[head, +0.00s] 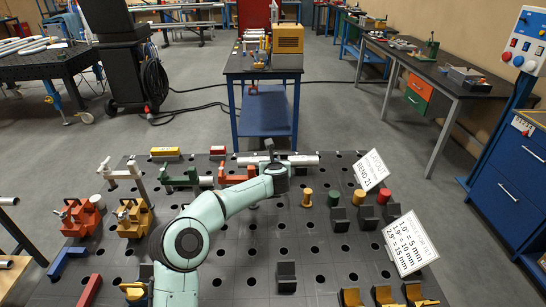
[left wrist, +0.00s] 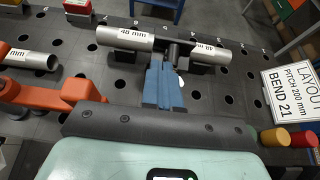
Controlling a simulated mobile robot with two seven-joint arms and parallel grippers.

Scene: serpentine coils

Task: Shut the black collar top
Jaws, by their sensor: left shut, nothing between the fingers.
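A silver tube labelled 48 mm (left wrist: 125,38) lies across the far part of the table in the left wrist view. It also shows in the head view (head: 304,160). A small dark part (left wrist: 174,50), perhaps the black collar top, sits at the middle of the tube. In the head view a dark upright piece (head: 269,148) stands there. I cannot tell how far it is tilted. My left gripper (left wrist: 163,104) has its blue fingers together and empty, just in front of the dark part. Contact is unclear. In the head view my arm covers most of that place.
The dark perforated table (head: 240,255) carries orange (head: 80,218) and yellow (head: 133,217) clamps at left. Red, green and orange cylinders (head: 306,197) and white sign cards (head: 370,169) stand at right. An orange clamp (left wrist: 50,92) lies left of my gripper.

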